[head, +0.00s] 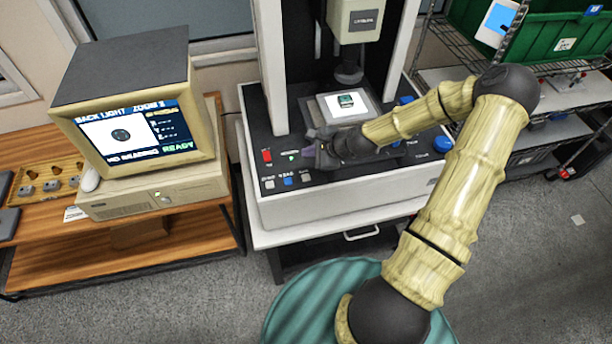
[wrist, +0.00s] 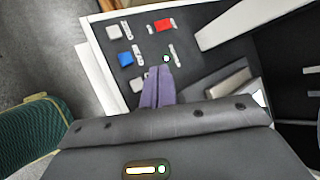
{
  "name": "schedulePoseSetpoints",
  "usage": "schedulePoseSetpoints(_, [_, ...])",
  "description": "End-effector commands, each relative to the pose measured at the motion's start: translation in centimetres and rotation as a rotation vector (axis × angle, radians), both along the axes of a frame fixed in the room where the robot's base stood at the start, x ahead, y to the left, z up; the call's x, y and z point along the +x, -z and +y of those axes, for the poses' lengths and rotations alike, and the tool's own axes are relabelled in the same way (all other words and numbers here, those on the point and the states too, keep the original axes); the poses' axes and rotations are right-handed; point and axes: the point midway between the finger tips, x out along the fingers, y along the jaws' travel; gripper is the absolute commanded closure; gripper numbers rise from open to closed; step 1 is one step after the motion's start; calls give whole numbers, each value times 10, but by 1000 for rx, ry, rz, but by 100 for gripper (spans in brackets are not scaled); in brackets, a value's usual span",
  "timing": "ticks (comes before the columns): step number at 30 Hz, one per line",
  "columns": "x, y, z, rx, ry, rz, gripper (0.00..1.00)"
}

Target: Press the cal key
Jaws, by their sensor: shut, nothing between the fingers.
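The machine's dark front panel (head: 258,122) carries a row of three small square keys. In the head view the left key (head: 269,184) is light grey, the middle key (head: 288,181) is blue and the right key (head: 305,177) is grey. Their labels are too small to read surely, so I cannot tell which is cal. In the wrist view the row shows as a grey key (wrist: 114,32), the blue key (wrist: 125,59) and a grey key (wrist: 137,85) beside my fingers. My gripper (head: 308,160), with purple fingers (wrist: 157,72), is shut and empty over the panel, apart from the keys.
A red switch (head: 267,156) and a green light (head: 291,155) sit behind the keys. A stage (head: 328,108) holds a small part under the probe column (head: 354,20). Blue knobs (head: 443,144) are at right. A monitor (head: 130,130) reading "READY" stands at left.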

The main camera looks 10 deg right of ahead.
Motion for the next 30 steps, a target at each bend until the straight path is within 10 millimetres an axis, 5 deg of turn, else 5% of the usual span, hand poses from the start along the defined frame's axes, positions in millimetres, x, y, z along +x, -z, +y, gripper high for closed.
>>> schedulePoseSetpoints(30, [0, 88, 0, -3, -3, 0, 100])
